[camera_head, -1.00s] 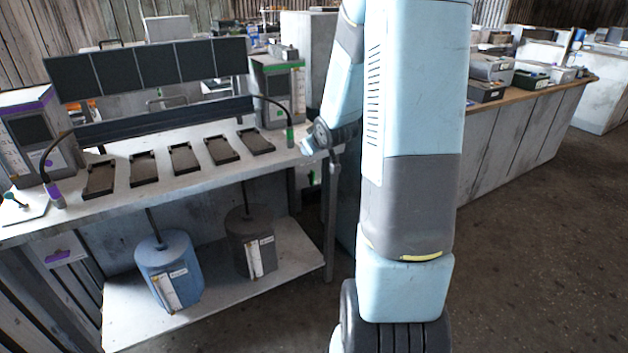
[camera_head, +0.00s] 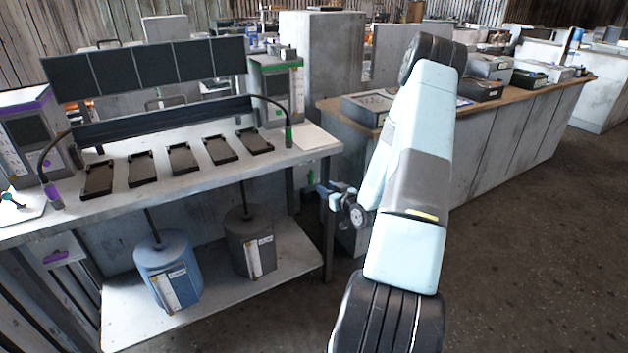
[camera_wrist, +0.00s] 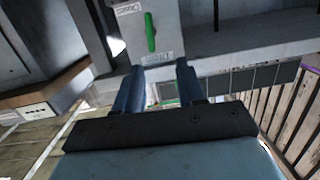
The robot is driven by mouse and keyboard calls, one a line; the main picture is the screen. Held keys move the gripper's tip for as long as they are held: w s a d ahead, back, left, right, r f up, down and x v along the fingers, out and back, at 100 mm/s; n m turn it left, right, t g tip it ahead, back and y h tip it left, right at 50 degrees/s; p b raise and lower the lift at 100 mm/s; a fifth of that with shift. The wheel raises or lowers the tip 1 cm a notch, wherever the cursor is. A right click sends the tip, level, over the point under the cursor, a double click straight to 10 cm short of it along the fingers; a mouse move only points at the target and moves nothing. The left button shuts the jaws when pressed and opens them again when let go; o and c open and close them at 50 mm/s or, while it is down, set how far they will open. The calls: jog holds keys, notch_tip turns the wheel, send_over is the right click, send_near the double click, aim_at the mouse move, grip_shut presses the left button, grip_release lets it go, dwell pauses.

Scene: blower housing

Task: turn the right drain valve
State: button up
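The right drain valve has a green handle (camera_wrist: 150,32) on a pale panel (camera_wrist: 131,20) with printed labels, in the wrist view. The handle lies nearly upright in that picture. My gripper (camera_wrist: 157,72) is open, with two blue fingers apart and nothing held between them. The handle shows beyond the fingertips, roughly in line with the gap, and looks untouched. In the head view my gripper (camera_head: 322,189) is by the bench's right front leg, below the worktop. The green handle cannot be made out clearly there.
The workbench (camera_head: 215,178) has a lower shelf (camera_head: 215,290) bearing a blue canister (camera_head: 168,262) and a grey canister (camera_head: 250,228). A purple-handled panel (camera_head: 58,255) is at the left. A wood-topped counter (camera_head: 490,140) stands behind my arm. The floor (camera_head: 540,260) at right is clear.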

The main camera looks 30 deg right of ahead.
aim_at(313, 178)
jog(key=shift+m+t+h, duration=0.3)
jog(key=shift+m+t, duration=0.5)
jog(key=w+f, duration=0.1)
jog(key=w, duration=0.6)
jog(key=w+f, duration=0.1)
jog(key=w, duration=0.3)
jog(key=shift+w+d+f, duration=0.3)
jog(key=shift+w+d, duration=0.05)
grip_shut()
jog(key=shift+d, duration=0.1)
